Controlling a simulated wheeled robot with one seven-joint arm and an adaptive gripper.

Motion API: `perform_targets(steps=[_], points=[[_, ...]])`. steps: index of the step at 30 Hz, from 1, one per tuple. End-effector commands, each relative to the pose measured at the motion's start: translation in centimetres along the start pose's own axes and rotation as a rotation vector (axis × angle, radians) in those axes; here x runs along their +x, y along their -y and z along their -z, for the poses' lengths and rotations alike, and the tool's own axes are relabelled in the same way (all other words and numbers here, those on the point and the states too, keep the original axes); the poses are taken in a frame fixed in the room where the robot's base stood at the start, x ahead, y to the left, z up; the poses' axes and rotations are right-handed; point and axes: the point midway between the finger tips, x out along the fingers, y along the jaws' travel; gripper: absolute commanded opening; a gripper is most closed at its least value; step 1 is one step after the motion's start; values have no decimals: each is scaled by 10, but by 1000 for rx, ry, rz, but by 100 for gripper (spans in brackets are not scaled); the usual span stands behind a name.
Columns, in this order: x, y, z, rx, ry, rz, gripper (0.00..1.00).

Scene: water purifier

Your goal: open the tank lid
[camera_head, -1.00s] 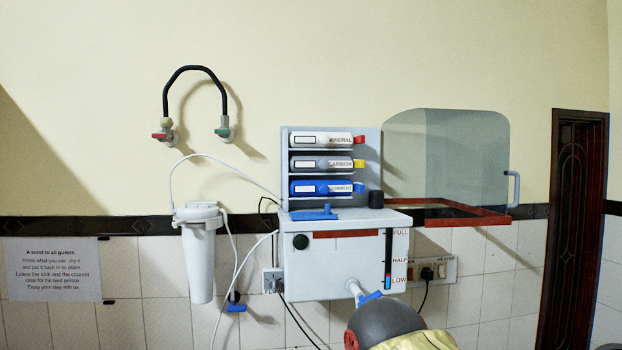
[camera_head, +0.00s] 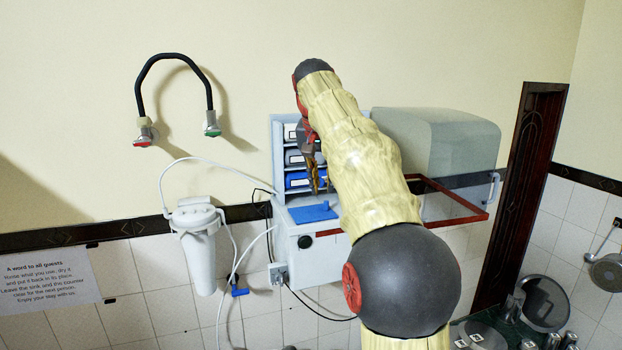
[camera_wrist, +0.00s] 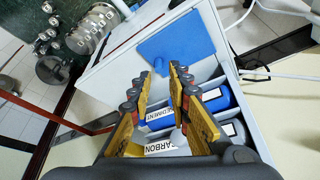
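The tank lid is a flat blue plate (camera_head: 312,212) with a small raised knob, lying on top of the white tank (camera_head: 309,250). It also shows in the wrist view as a blue square (camera_wrist: 182,46), with its knob (camera_wrist: 161,68) on the near edge, seen just beyond the fingertips. My gripper (camera_head: 317,188) points down above the tank, in front of the cartridge shelf. In the wrist view my gripper (camera_wrist: 160,74) has its fingers apart with nothing held between them. My arm hides the tank's right part and the gauge.
Labelled cartridges (camera_wrist: 160,118) sit in the shelf (camera_head: 279,150) close behind the fingers. A white filter housing (camera_head: 199,255) with hoses hangs at the left.

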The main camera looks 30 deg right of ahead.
Motion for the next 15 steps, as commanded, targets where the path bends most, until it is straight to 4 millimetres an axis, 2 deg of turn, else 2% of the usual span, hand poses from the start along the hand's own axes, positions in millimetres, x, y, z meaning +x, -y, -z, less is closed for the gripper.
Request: perform_targets(steps=[3,7,15], points=[[-4,-3,11,20,1,-8,19],[4,-4,12,24,3,-11,19],[43,-4,11,23,4,-11,19]])
